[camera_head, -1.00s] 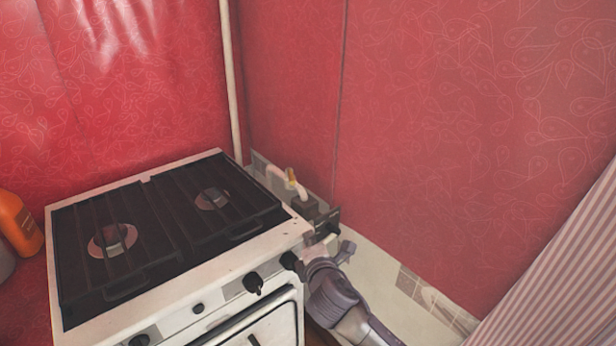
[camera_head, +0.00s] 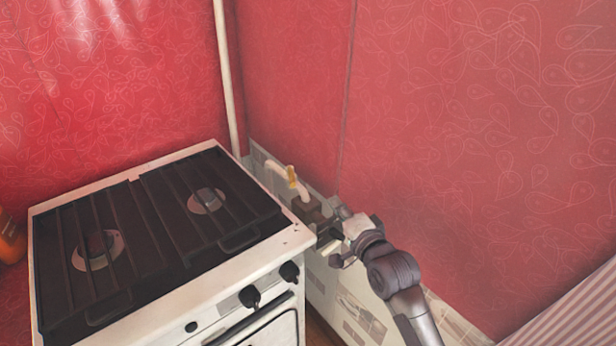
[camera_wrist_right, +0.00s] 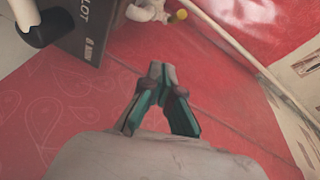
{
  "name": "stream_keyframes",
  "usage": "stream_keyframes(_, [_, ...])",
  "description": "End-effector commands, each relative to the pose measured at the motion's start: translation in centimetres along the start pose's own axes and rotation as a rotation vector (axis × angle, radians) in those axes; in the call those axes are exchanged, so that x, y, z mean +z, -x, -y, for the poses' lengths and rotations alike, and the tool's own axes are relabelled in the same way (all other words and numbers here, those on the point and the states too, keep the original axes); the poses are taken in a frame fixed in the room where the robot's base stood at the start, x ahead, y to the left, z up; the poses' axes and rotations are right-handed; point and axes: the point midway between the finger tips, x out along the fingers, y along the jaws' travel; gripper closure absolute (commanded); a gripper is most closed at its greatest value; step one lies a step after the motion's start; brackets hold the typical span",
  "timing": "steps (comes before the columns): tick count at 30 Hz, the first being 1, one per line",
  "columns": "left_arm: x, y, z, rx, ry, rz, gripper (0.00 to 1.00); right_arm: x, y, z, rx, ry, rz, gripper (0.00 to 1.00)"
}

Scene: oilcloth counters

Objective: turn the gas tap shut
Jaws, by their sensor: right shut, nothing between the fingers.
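The gas tap (camera_head: 291,176) has a small yellow handle on a white pipe, low by the wall behind the stove's right rear corner. In the right wrist view a yellow-green knob, seemingly the tap (camera_wrist_right: 180,15), shows beside white fittings at the top. My right gripper (camera_head: 338,222) is at the stove's right side, nearer the camera than the tap and apart from it. In the right wrist view its fingertips (camera_wrist_right: 155,70) meet with nothing between them. The handle's exact angle is hard to tell. My left gripper is out of view.
The stove (camera_head: 270,262) with black grates fills the left, its knobs at the front. A dark box (camera_head: 308,208) stands between the tap and my right gripper. A vertical pipe (camera_head: 227,80) runs up the red wall. An orange bottle (camera_head: 10,240) is at far left.

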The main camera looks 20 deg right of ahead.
Motion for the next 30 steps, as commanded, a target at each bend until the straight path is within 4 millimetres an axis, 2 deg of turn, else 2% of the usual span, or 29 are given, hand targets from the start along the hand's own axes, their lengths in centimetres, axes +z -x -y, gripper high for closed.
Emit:
stream_keyframes(3, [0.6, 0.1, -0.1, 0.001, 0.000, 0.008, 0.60, -0.6, -0.6, 0.7, -0.032, -0.069, -0.013, 1.00])
stream_keyframes(8, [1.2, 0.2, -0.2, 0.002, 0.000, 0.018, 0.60, -0.7, -2.3, 0.9, -0.036, -0.075, -0.014, 1.00])
stream_keyframes(20, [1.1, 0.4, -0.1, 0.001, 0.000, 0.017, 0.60, -0.8, -10.6, 1.1, -0.033, -0.070, -0.013, 1.00])
stream_keyframes(24, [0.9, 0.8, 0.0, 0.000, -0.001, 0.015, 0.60, 1.5, -11.0, 1.3, -0.033, -0.074, -0.010, 1.00])
stream_keyframes(30, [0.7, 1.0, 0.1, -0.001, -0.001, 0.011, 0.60, 3.0, -11.3, 1.3, -0.032, -0.071, -0.012, 1.00])
